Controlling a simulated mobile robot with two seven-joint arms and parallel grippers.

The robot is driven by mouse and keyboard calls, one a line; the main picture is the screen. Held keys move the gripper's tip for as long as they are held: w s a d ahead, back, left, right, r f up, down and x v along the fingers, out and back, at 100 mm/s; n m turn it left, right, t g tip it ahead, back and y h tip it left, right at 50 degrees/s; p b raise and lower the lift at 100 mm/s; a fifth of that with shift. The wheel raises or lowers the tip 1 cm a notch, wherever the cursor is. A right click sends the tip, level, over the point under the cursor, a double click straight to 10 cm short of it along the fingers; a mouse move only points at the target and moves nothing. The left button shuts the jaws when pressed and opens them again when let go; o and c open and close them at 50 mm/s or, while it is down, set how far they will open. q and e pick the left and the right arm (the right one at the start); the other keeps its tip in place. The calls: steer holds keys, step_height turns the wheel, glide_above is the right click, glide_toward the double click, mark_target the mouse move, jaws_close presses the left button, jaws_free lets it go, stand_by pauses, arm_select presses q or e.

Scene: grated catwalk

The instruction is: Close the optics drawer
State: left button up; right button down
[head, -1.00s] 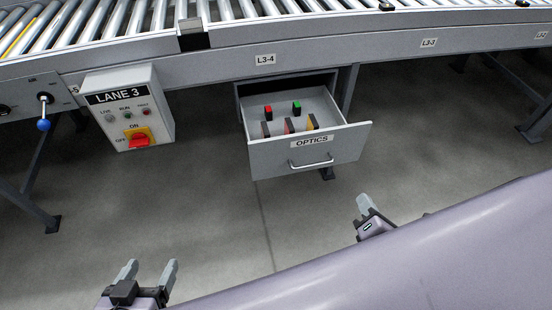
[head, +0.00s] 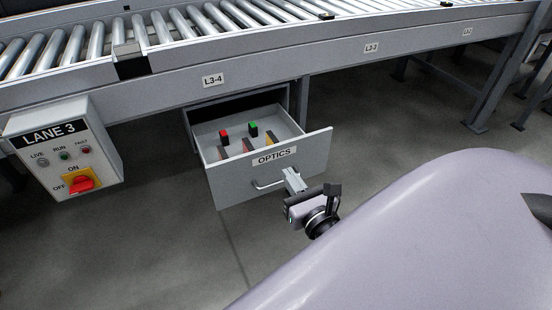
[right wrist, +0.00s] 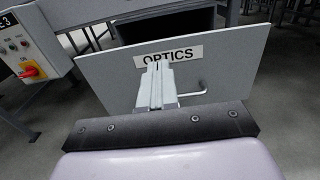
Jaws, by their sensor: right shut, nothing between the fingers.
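The optics drawer (head: 232,180) is a grey box pulled out from under the conveyor, labelled OPTICS, with a bar handle (head: 268,185) on its front. It holds a red-topped block (head: 224,138), a green-topped block (head: 253,130) and several upright pieces. My right gripper (head: 293,180) is shut and empty, right at the drawer front beside the handle's right end; I cannot tell whether it touches. In the right wrist view its fingers (right wrist: 156,85) point at the drawer front (right wrist: 220,75), just below the label, left of the handle (right wrist: 190,94). My left gripper is out of view.
The cabinet opening (head: 240,98) hangs below the roller conveyor (head: 190,25). A LANE 3 control box (head: 88,165) with a red switch is at the left. A conveyor leg (head: 304,100) stands behind the drawer. The floor (head: 180,250) in front is clear.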

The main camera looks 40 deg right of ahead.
mark_target(271, 150)
steer(key=x, duration=0.6)
steer(key=shift+w+b, duration=0.15)
steer(key=shift+b, duration=0.2)
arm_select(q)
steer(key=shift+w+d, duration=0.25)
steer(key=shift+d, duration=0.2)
arm_select(e)
steer(key=shift+w+d, duration=0.1)
steer(key=shift+w, duration=0.5)
